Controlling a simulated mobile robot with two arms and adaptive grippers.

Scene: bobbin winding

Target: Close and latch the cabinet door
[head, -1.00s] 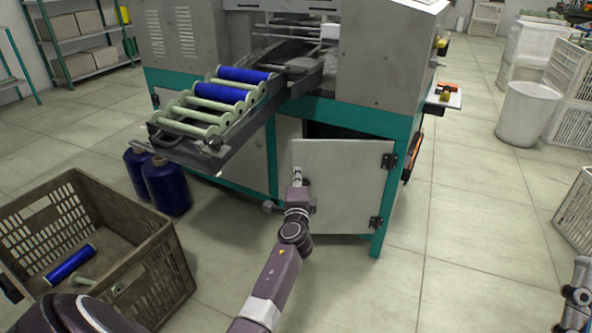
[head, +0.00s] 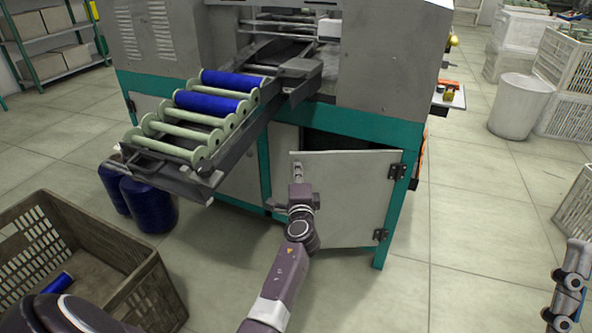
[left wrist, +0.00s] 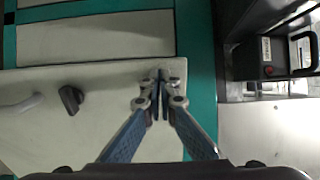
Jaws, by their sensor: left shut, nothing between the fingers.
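The grey cabinet door (head: 355,200) is hinged on its right side to the teal cabinet frame (head: 400,205) and stands ajar, with a dark gap along its top. In the left wrist view the pale door panel (left wrist: 110,125) carries a dark knob (left wrist: 71,99) and a light handle (left wrist: 20,104). My left gripper (head: 298,183) is at the door's upper free corner. Its fingers (left wrist: 161,88) are shut and empty, in front of the panel near its edge; I cannot tell whether they touch it. My right gripper (head: 572,280) shows partly at the lower right, its jaws unclear.
A roller chute (head: 190,125) with blue bobbins juts out above and left of the door. Blue thread cones (head: 148,203) stand under it. A brown crate (head: 150,285) is at the lower left. The floor right of the door is clear up to a white bin (head: 520,105).

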